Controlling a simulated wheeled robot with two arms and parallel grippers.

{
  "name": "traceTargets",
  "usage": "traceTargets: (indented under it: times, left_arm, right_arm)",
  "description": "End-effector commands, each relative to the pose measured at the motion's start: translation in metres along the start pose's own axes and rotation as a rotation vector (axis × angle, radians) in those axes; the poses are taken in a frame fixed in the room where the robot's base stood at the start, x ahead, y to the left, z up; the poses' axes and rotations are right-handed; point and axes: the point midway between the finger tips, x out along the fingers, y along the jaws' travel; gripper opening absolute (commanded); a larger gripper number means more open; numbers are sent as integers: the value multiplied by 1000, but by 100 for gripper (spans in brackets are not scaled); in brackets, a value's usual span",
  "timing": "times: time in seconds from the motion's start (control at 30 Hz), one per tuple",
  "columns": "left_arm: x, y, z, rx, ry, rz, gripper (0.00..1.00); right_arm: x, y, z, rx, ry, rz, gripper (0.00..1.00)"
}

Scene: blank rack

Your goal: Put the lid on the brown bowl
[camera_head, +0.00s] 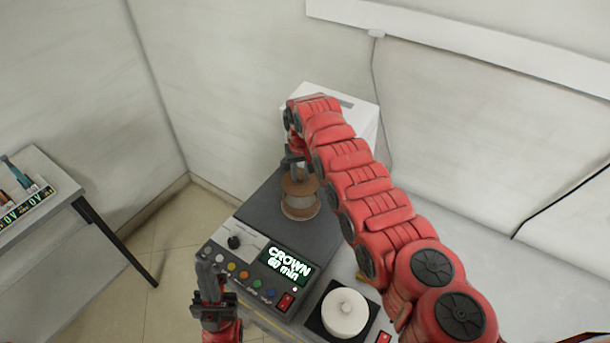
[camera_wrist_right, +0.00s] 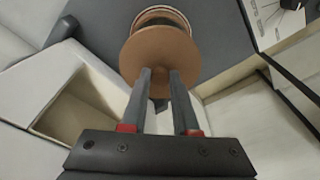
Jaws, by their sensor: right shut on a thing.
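The brown lid (camera_head: 300,186) is a round disc, held by my right gripper (camera_head: 293,160) directly over the bowl (camera_head: 300,209). In the right wrist view the lid (camera_wrist_right: 160,50) fills the space beyond the fingertips of my right gripper (camera_wrist_right: 161,88), which are shut on its knob. The bowl's brown and pale rim (camera_wrist_right: 162,14) shows past the lid's far edge; most of the bowl is hidden. I cannot tell whether the lid touches the bowl. My left gripper (camera_head: 210,272) points upward in front of the control panel, away from the lid; its finger gap is unclear.
The bowl stands on a dark grey machine top (camera_head: 262,215) with a lit button panel (camera_head: 286,262). A white round knob-topped object (camera_head: 345,312) sits on a black square at the front. A white box (camera_head: 364,122) stands behind. A side table (camera_head: 50,185) is at left.

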Motion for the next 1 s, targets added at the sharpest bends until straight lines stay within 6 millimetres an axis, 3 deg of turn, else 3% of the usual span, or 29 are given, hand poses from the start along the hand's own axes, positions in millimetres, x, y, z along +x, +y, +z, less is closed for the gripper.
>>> traceTargets:
  times: [0.6,1.0]
  left_arm:
    - [-33,2,6,0,0,0,0]
    - [-33,2,6,0,0,0,0]
  right_arm:
    - [50,0,8,-1,0,1,0]
    - [50,0,8,-1,-1,1,0]
